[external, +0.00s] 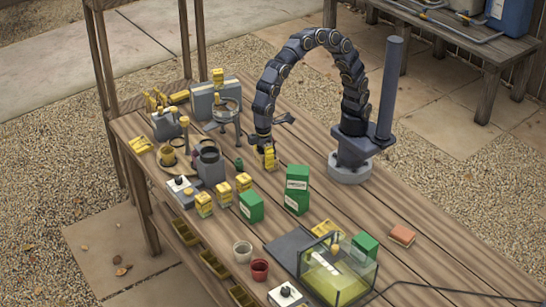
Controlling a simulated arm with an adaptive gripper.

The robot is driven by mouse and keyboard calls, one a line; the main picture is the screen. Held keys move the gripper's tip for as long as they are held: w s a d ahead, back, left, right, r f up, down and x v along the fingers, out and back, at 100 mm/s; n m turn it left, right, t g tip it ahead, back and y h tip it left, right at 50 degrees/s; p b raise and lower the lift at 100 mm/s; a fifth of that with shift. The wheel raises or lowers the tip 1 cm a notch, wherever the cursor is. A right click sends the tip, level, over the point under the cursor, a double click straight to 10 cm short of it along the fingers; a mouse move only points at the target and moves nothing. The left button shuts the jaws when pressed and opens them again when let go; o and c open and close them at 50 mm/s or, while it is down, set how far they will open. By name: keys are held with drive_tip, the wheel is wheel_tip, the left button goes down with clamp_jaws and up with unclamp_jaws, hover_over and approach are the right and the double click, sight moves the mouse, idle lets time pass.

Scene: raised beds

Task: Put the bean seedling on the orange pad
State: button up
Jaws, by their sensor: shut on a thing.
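My gripper (266,146) points down over the middle of the bench and is shut on a small yellow packet (270,159) just below its fingers. The packet is at or just above the bench top; I cannot tell which. An orange-brown block-like pad (402,235) lies on the bench at the right, well away from my gripper, and its top is bare. I cannot make out a bean seedling for certain. A small yellow item (335,249) shows by the clear case at the front, too small to identify.
Green boxes (297,190) stand between my gripper and the front of the bench. Several yellow packets crowd the left. Bench around the pad is clear.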

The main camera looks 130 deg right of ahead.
drive_tip(key=s+a+f+n, duration=0.1)
drive_tip(key=s+a+f, duration=0.1)
drive_tip(key=a, duration=0.8)
hover_over(402, 232)
wheel_tip(402, 232, down, 16)
drive_tip(key=shift+s+f, duration=0.1)
drive_tip(key=shift+f, duration=1.9)
drive_tip(key=shift+f, duration=0.15)
drive_tip(key=o, duration=1.1)
drive_tip(key=shift+c, duration=0.2)
